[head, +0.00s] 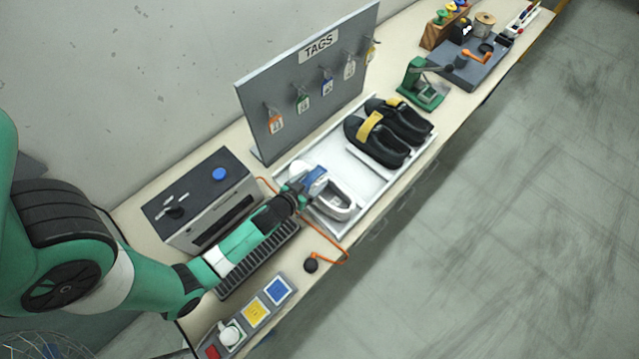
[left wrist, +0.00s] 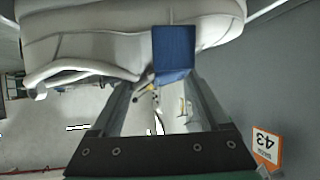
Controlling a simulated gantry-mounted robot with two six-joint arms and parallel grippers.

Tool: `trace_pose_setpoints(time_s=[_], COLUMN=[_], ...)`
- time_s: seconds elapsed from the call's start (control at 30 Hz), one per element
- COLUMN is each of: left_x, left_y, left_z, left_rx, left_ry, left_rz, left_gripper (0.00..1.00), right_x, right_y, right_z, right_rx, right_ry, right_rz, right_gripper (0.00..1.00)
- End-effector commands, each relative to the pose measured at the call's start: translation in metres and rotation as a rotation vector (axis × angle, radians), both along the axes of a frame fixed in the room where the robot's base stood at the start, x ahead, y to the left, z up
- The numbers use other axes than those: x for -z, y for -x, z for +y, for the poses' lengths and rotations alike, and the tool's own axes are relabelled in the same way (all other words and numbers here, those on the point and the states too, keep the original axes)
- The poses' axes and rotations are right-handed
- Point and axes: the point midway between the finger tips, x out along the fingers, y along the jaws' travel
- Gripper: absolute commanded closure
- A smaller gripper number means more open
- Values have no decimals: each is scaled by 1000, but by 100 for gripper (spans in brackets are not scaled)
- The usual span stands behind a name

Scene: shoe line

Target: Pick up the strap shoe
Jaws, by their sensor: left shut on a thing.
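A pale grey-white shoe with a blue strap (left wrist: 130,35) fills the top of the left wrist view. My left gripper (head: 300,186) is shut on the blue strap (left wrist: 174,50), which also shows in the head view (head: 315,178) by the fingertips. The gripper is over the near-left end of the white tray (head: 362,203). A pale shoe (head: 337,204) with an open collar shows just right of the gripper. The gripper hides part of this area, and I cannot tell how far the held shoe is from the tray. My right gripper is not in view.
Two black shoes (head: 383,149), one with a yellow strap, lie at the tray's far end. A grey tag board (head: 262,98) stands behind the tray. A grey box (head: 196,214) is left of it. An orange cord (head: 322,243) lies near the front edge.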

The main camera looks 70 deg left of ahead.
Motion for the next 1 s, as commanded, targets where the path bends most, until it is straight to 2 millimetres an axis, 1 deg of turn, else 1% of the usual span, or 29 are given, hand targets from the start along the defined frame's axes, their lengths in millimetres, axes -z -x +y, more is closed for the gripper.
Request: trace_pose_setpoints(time_s=[0.23, 0.33, 0.47, 0.57, 0.6, 0.67, 0.8, 0.87, 1.0], left_x=[-2, -6, -20, -38, -42, -56, -96, -97, -111], left_y=[-1, -1, -1, -1, -1, 1, 3, 5, 9], left_z=[0, 0, 0, 0, -9, -21, -54, -69, -98], left_rx=[0, 0, -1, -1, 8, 8, 12, 14, 11], left_ry=[0, 0, 0, -1, -2, -3, -2, -1, -1], left_rz=[-4, -5, -6, -8, -5, -6, -9, -4, -6], left_gripper=[100, 100, 100, 100, 100, 100, 100, 100, 100], right_x=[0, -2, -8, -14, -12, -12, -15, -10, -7], right_y=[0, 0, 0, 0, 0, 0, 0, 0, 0], right_z=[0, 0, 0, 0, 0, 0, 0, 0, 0], right_rx=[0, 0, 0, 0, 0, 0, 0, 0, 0], right_ry=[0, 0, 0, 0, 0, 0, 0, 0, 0], right_rz=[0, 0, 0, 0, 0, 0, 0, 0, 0], right_gripper=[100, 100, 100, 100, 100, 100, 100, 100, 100])
